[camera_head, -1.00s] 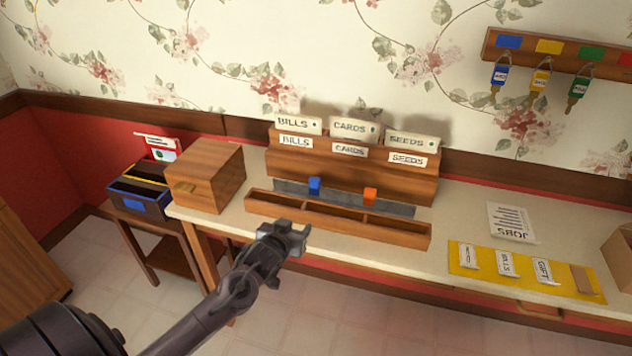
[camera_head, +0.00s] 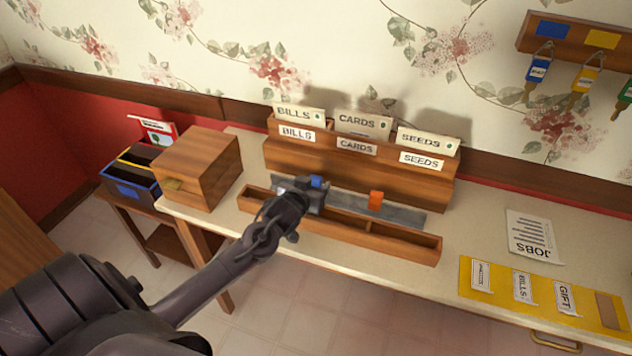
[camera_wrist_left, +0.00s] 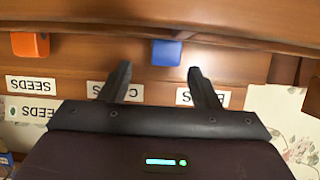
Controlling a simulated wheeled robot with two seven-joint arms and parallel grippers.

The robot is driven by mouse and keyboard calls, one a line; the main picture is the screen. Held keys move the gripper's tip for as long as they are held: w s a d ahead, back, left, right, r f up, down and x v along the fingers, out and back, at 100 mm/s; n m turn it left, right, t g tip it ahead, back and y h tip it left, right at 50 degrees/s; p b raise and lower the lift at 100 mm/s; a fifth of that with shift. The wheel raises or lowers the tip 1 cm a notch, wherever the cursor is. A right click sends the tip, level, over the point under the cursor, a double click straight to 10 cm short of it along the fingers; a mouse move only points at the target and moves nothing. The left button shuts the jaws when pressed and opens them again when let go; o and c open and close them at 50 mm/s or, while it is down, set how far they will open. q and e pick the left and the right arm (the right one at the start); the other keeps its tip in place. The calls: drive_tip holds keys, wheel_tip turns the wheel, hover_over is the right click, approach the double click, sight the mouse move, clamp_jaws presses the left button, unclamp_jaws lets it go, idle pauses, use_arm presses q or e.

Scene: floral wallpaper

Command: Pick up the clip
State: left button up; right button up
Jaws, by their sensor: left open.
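A small blue clip (camera_head: 317,182) stands at the grey strip (camera_head: 400,214) in front of the wooden letter sorter (camera_head: 360,178). My left gripper (camera_head: 302,194) is at this clip and hides its lower part in the head view. In the left wrist view, the blue clip (camera_wrist_left: 166,53) shows just beyond the tips of the open left gripper (camera_wrist_left: 159,68), between the lines of its fingers. The gripper is empty, and I cannot tell whether it touches the clip. An orange clip (camera_head: 376,200) stands farther right on the strip; it also shows in the left wrist view (camera_wrist_left: 30,45).
A low wooden tray (camera_head: 400,247) lies in front of the strip, under my left arm. A wooden box (camera_head: 197,170) stands left of the sorter. A yellow mat (camera_head: 480,293) with labelled slips and a JOBS sheet (camera_head: 533,236) lie at the right.

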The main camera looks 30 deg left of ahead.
sight(315, 179)
use_arm(q)
drive_tip(key=x, duration=0.4)
drive_tip(key=shift+s+a+p, duration=0.1)
drive_tip(key=shift+a+p, duration=0.2)
drive_tip(key=shift+a, duration=0.05)
drive_tip(key=shift+w+f, duration=0.2)
drive_tip(key=shift+w, duration=0.2)
use_arm(e)
drive_tip(key=shift+w+r, duration=0.5)
drive_tip(key=shift+w, duration=0.4)
use_arm(q)
drive_tip(key=shift+c, duration=0.5)
drive_tip(key=c, duration=0.9)
use_arm(e)
drive_tip(key=shift+s+a, duration=0.3)
